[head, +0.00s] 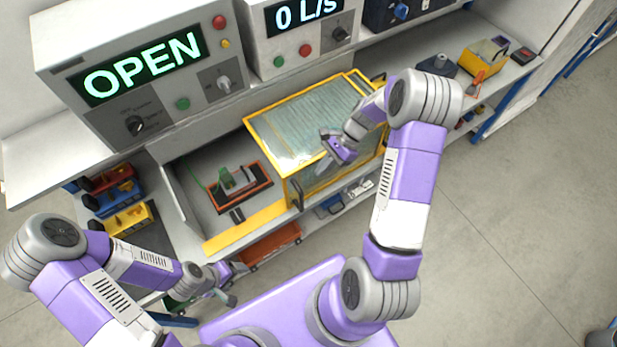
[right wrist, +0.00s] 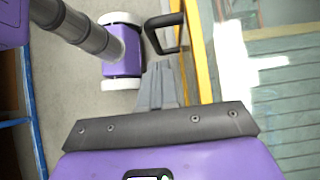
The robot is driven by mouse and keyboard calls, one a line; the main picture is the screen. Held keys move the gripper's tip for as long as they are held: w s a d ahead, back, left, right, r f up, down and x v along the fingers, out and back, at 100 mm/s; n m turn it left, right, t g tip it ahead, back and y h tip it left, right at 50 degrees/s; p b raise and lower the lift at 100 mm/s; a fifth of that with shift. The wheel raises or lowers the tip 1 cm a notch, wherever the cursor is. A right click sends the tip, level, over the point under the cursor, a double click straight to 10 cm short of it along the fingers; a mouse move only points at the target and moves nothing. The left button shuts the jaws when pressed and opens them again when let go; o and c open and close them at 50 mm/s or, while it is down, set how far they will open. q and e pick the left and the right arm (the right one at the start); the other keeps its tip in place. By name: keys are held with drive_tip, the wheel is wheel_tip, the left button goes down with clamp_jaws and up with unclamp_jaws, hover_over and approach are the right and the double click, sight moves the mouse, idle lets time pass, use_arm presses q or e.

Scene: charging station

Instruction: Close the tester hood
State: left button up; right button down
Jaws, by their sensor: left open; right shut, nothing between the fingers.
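The tester hood (head: 300,124) is a clear cover in a yellow frame, and it sits over the right part of the tester. The left part of the tester bed lies uncovered, with a board in an orange-edged fixture (head: 241,187). A black handle (head: 296,194) is on the hood's front left corner; a black handle also shows beside the yellow frame in the right wrist view (right wrist: 164,34). My left gripper (head: 230,294) is open and empty, low before the bench.
A box with a lit OPEN display (head: 143,68) and a box reading 0 L/s (head: 305,15) stand on the upper shelf. A yellow device (head: 484,55) is at the right.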

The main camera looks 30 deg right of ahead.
use_arm(q)
drive_tip(key=shift+r+p, duration=0.45)
drive_tip(key=shift+r, duration=0.05)
use_arm(e)
drive_tip(key=a, duration=0.1)
drive_tip(key=a+f, duration=0.1)
drive_tip(key=a, duration=0.1)
drive_tip(key=a+f, duration=0.1)
drive_tip(key=a, duration=0.1)
drive_tip(key=shift+s+a+f, duration=0.1)
drive_tip(key=shift+s, duration=0.1)
